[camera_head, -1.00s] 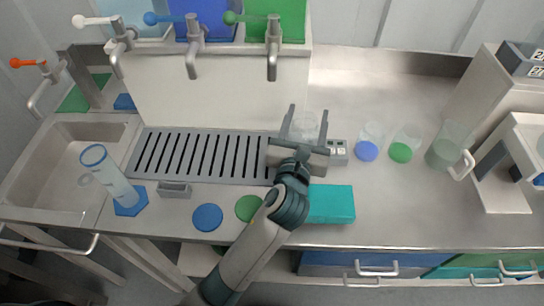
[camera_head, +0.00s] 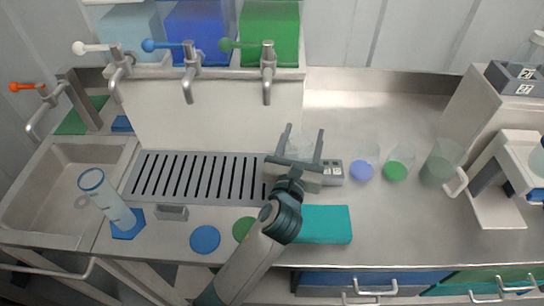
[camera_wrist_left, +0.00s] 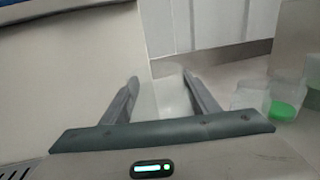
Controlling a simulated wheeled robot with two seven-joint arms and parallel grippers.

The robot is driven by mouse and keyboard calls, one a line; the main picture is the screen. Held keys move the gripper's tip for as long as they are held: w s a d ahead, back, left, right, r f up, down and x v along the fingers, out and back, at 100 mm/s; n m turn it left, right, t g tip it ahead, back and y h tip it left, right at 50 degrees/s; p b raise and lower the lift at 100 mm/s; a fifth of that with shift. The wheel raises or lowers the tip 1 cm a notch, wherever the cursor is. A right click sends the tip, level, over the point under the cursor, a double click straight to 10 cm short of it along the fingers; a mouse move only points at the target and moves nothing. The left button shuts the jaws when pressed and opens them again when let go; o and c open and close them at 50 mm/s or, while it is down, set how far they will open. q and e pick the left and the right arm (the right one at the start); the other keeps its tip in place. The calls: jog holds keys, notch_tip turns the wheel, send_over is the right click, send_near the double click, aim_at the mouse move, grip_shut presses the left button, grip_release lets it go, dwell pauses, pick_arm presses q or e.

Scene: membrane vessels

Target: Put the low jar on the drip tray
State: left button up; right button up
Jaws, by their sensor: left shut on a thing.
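The drip tray (camera_head: 150,196) is a grey plate with dark slots, left of centre on the counter in the head view. My left gripper (camera_head: 303,142) is shut on a clear, see-through jar (camera_head: 299,149), which I take for the low jar. The jar also shows faintly between the fingers in the left wrist view (camera_wrist_left: 168,98). The gripper is at the tray's right end, beside a small grey device with a display. The jar's base is hidden by the gripper, so I cannot tell its height over the counter. My right gripper is not in view.
A clear jar with blue contents (camera_head: 361,170), one with green contents (camera_head: 396,170) and a larger handled vessel (camera_head: 440,165) stand to the right. Taps (camera_head: 268,75) overhang the tray's back.

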pick_arm(q)
jog(key=a+f, duration=0.1)
jog(key=a, duration=0.1)
jog(key=a+f, duration=0.2)
jog(key=a, duration=0.1)
jog(key=w+a+f+p, duration=0.1)
jog(key=a, duration=0.1)
jog(key=shift+a+f, duration=0.3)
jog(key=shift+f, duration=2)
jog(key=shift+f, duration=0.1)
jog(key=o, duration=1)
jog(key=shift+o, duration=0.2)
